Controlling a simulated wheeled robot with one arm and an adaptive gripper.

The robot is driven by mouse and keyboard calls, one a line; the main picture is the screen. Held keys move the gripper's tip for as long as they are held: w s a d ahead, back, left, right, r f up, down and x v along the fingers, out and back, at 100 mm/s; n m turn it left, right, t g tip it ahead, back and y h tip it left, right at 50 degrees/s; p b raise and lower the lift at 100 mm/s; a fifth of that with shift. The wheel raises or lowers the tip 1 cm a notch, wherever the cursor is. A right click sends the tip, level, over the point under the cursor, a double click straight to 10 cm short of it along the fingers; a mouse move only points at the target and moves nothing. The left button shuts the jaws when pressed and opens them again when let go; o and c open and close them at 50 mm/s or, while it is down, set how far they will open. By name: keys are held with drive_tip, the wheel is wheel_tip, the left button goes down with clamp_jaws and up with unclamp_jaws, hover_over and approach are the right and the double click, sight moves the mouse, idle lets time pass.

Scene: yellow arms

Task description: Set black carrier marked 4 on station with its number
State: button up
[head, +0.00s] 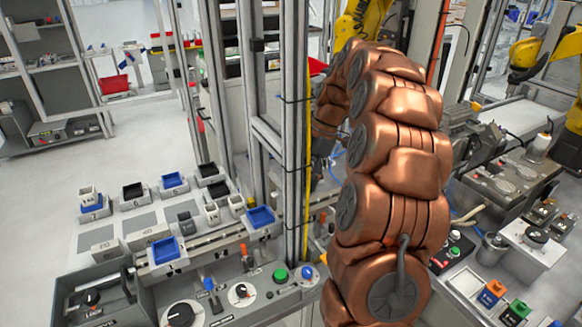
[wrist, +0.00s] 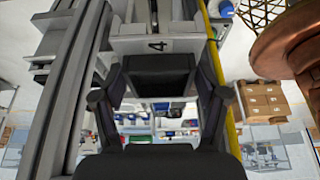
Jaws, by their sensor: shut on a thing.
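In the wrist view my gripper (wrist: 160,104) has its two dark fingers on either side of a black carrier (wrist: 160,78), which it grips. A pale grey face with a black 4 (wrist: 157,46) shows just beyond the carrier; I cannot tell whether it belongs to the carrier or to something behind it. In the head view the gripper and the held carrier are largely hidden behind my copper arm and a metal post. Numbered stations (head: 103,232) show on the bench at left, several bearing carriers; I cannot make out a station marked 4.
Blue carriers (head: 165,250) and black carriers (head: 133,191) stand on the left bench. Upright metal posts (head: 296,120) rise between that bench and my arm. A control panel with knobs (head: 240,292) lies in front. Yellow robot arms (head: 545,55) stand at the back right.

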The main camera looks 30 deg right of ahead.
drive_tip(key=shift+w+f, duration=0.1)
drive_tip(key=shift+w, duration=0.3)
drive_tip(key=shift+a+f, duration=0.15)
drive_tip(key=shift+f, duration=0.5)
wheel_tip(320, 180, down, 4)
drive_tip(key=shift+f, duration=0.15)
drive_tip(key=shift+f+b, duration=0.5)
drive_tip(key=shift+b, duration=0.1)
drive_tip(key=shift+b, duration=0.7)
drive_tip(key=shift+f+b, duration=0.9)
drive_tip(key=shift+b, duration=0.65)
idle(0.5)
idle(0.3)
drive_tip(key=o, duration=1.5)
drive_tip(key=shift+c, duration=0.2)
